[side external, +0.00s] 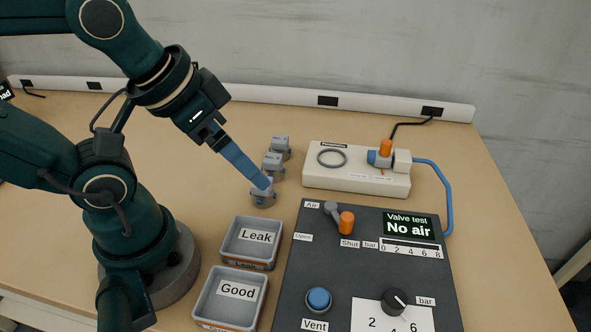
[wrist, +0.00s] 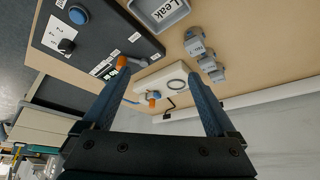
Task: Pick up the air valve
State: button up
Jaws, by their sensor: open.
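Three small grey valve-like pieces stand in a short row on the table; the nearest (side external: 263,196), the middle one (side external: 272,170) and the farthest (side external: 281,149). In the wrist view the row (wrist: 206,61) lies by the right finger's tip. My gripper (side external: 262,182) points down to the right, its fingers overlapping the nearest piece in the side view; I cannot tell the height between them. In the wrist view my gripper (wrist: 160,76) is open with nothing held. The panel's "Air" lever has an orange handle (side external: 346,222). Which piece is the air valve is not marked legibly.
A white fixture (side external: 325,178) holds a grey ring and an orange-topped part with a blue hose. The dark test panel (side external: 350,270) reads "No air". Trays marked Leak (side external: 232,251) and Good (side external: 212,305) stand left of it. A power strip (side external: 280,96) runs along the wall.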

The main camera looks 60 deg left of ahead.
dwell(0.3)
jog(key=n+g, duration=0.4)
jog(key=n, duration=0.4)
send_over(265, 199)
jog(key=w, duration=0.1)
jog(key=f, duration=0.6)
jog(key=shift+w+a, duration=0.1)
jog(key=shift+w, duration=0.1)
jog(key=f, duration=0.1)
jog(key=a+f+g, duration=0.1)
jog(key=f, duration=0.1)
jog(key=shift+s+a+f+n, duration=0.2)
jog(key=shift+s+a+n, duration=0.05)
jog(key=shift+a+n, duration=0.05)
jog(key=shift+s+a+f+g, duration=0.15)
jog(key=shift+f+g, duration=0.15)
jog(key=shift+f, duration=2.45)
